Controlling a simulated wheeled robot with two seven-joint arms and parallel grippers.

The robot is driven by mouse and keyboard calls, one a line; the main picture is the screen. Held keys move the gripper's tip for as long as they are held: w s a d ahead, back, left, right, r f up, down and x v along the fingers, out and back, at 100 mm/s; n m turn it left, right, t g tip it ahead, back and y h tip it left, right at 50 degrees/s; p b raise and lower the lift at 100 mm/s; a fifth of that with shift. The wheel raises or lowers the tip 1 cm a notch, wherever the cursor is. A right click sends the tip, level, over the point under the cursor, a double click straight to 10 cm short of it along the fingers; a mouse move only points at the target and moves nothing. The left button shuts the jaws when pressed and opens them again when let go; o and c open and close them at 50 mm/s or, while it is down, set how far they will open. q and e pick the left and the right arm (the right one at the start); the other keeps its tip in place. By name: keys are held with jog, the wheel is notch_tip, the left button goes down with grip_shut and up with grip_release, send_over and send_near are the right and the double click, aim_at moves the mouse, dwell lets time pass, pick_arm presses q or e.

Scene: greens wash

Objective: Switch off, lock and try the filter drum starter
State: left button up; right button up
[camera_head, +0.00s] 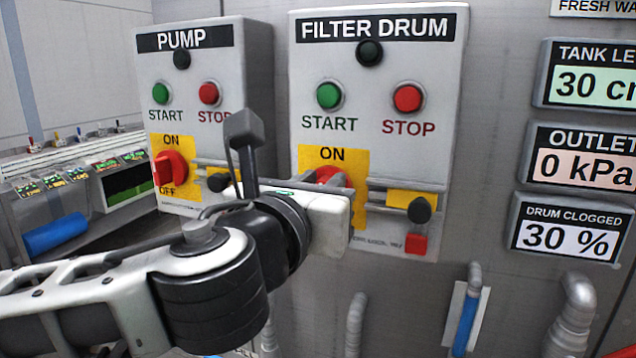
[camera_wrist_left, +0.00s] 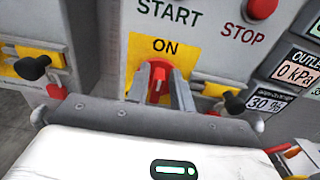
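The filter drum starter (camera_head: 455,60) is a grey box with a green START button (camera_head: 329,95), a red STOP button (camera_head: 407,98) and a dark lamp (camera_head: 369,52). Its red rotary switch (camera_head: 330,175) sits on a yellow plate, partly hidden by my left wrist; its white mark points up toward ON in the left wrist view (camera_wrist_left: 158,84). My left gripper (camera_wrist_left: 161,78) has its fingers either side of the switch handle, with gaps showing. Right of the switch are a black knob (camera_head: 419,210) on a yellow-backed slide and a red block (camera_head: 415,244). My right gripper is out of view.
The similar pump starter (camera_head: 258,60) stands close on the left, its red switch (camera_head: 170,168) between ON and OFF labels. Displays on the right include drum clogged, 30 % (camera_head: 558,236). Pipes (camera_head: 575,300) stand below.

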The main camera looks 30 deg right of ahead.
pick_arm(q)
grip_shut()
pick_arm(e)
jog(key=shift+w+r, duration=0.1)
pick_arm(q)
jog(key=shift+n, duration=0.3)
jog(key=shift+w+a+f+n+b, duration=0.25)
jog(key=shift+f+n+b, duration=0.1)
jog(key=shift+n, duration=2.5)
jog(key=shift+w+a+f+n+b, duration=0.25)
jog(key=shift+n+b, duration=0.1)
jog(key=shift+n, duration=2.55)
jog(key=shift+w+a+f+n+b, duration=0.2)
jog(key=shift+f+n+b, duration=0.15)
jog(key=shift+n, duration=2.5)
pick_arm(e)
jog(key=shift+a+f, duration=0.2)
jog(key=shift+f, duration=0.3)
